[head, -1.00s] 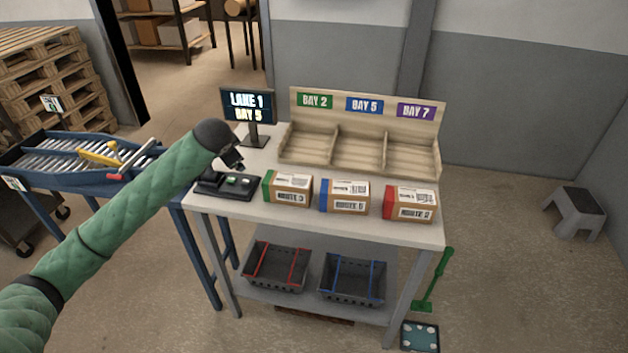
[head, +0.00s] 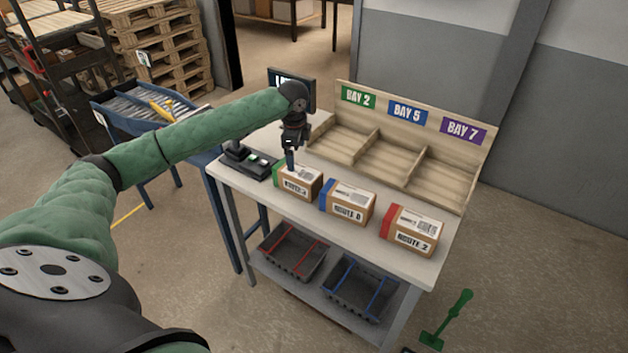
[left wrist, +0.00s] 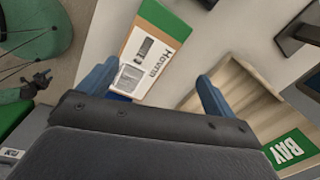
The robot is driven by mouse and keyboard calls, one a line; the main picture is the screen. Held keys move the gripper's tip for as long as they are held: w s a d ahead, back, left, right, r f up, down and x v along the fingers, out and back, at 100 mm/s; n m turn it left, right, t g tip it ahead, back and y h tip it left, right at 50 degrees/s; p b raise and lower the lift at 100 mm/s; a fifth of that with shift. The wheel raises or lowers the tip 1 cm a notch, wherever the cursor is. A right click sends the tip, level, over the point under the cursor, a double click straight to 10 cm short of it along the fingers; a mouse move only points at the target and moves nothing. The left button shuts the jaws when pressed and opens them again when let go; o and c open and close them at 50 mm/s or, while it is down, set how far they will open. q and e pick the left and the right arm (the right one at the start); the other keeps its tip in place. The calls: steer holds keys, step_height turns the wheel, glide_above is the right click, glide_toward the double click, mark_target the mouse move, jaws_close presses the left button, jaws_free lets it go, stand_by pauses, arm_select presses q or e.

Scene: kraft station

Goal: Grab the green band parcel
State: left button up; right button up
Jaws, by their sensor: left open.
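The green band parcel (head: 299,183) is a brown box with a green end and a white label, standing on the table at the left of a row of parcels. My left gripper (head: 291,162) is above and just behind it, pointing down, open and empty. In the left wrist view the green band parcel (left wrist: 155,50) lies beyond and between the two blue fingers (left wrist: 155,85), nearer the left one. I cannot tell whether a finger touches it. My right gripper is not in view.
A blue band parcel (head: 347,202) and a red band parcel (head: 411,231) stand to the right. The wooden bay rack (head: 400,152) is behind them. A black keypad (head: 248,162) lies to the left and a monitor (head: 303,80) stands behind the arm. Baskets sit on the lower shelf.

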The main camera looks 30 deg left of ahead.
mark_target(297, 170)
arm_select(q)
steer(key=shift+s+d+f+m, duration=0.1)
steer(key=shift+s+d+m, duration=0.1)
steer(key=shift+d+m, duration=0.2)
steer(key=shift+s+d+m+g+h, duration=0.15)
steer(key=shift+s+m+g+h, duration=0.05)
steer(key=shift+m+g+h, duration=0.1)
steer(key=shift+s+d+m, duration=0.1)
steer(key=shift+s+m, duration=0.1)
steer(key=shift+m, duration=0.2)
steer(key=shift+s+m, duration=0.2)
steer(key=shift+m, duration=0.3)
steer(key=shift+f+m, duration=0.1)
steer(key=shift+m, duration=0.3)
steer(key=shift+f+p, duration=0.55)
steer(key=shift+f, duration=0.75)
step_height(297, 170, down, 4)
steer(key=p, duration=0.2)
steer(key=shift+p, duration=0.35)
steer(key=shift+f, duration=0.55)
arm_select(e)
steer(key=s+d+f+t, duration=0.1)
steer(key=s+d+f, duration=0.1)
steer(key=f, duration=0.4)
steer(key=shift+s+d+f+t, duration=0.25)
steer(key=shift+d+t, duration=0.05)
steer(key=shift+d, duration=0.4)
